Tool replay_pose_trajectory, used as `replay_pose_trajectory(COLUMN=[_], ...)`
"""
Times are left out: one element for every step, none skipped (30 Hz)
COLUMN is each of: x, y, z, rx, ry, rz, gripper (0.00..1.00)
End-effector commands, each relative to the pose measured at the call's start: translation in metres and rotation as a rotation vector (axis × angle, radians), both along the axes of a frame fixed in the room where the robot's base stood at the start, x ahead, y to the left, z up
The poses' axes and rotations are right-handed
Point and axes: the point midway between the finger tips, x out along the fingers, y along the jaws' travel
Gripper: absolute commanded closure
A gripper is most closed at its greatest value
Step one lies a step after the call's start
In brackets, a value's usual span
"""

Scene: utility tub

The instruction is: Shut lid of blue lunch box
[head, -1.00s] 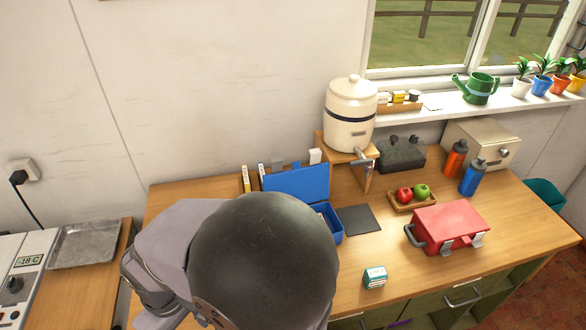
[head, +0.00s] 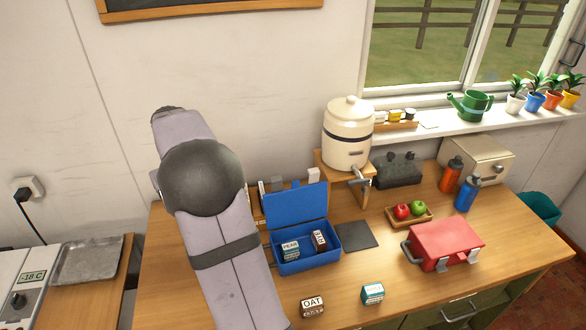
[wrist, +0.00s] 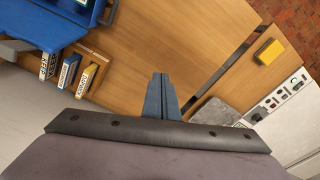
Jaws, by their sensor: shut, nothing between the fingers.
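The blue lunch box (head: 308,264) stands open on the wooden counter, its blue lid (head: 297,206) raised at the back. Inside it are a white and green carton (head: 290,250) and a dark carton (head: 319,240). In the wrist view the box (wrist: 65,10) is at the upper left, with part of the raised lid (wrist: 25,55) at the left edge. My gripper (wrist: 158,76) is shut and empty, apart from the box and lid, over bare counter. In the head view my arm stands left of the box and my fingertips are not visible.
Upright books (wrist: 78,72) stand behind the lid. An OAT carton (head: 312,306) and a teal-white carton (head: 373,293) sit in front of the lunch box. A dark mat (head: 356,235) and a red box (head: 445,246) are to the right. A cream dispenser (head: 348,135) stands behind.

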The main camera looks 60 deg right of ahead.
Motion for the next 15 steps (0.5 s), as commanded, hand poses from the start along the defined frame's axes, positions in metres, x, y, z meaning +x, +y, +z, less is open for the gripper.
replay_pose_trajectory(x=[0.004,0.005,0.006,0.006,0.005,0.003,0.000,-0.003,-0.008,-0.012,-0.018,-0.025,-0.031,-0.037,-0.046], y=[-0.027,-0.041,-0.060,-0.075,-0.089,-0.108,-0.122,-0.136,-0.154,-0.168,-0.181,-0.198,-0.209,-0.220,-0.234], z=[0.009,0.013,0.018,0.021,0.025,0.029,0.033,0.036,0.040,0.043,0.045,0.049,0.051,0.053,0.055], rx=[-0.002,-0.003,-0.005,-0.006,-0.007,-0.009,-0.011,-0.012,-0.016,-0.018,-0.020,-0.022,-0.024,-0.026,-0.029], ry=[-0.006,-0.008,-0.012,-0.016,-0.019,-0.023,-0.025,-0.029,-0.033,-0.035,-0.038,-0.043,-0.045,-0.046,-0.050], rz=[-0.035,-0.049,-0.070,-0.086,-0.102,-0.123,-0.139,-0.154,-0.174,-0.189,-0.205,-0.224,-0.238,-0.251,-0.268], gripper=[1.00,1.00,1.00,1.00,1.00,1.00,1.00,1.00,1.00,1.00,1.00,1.00,1.00,1.00,1.00])
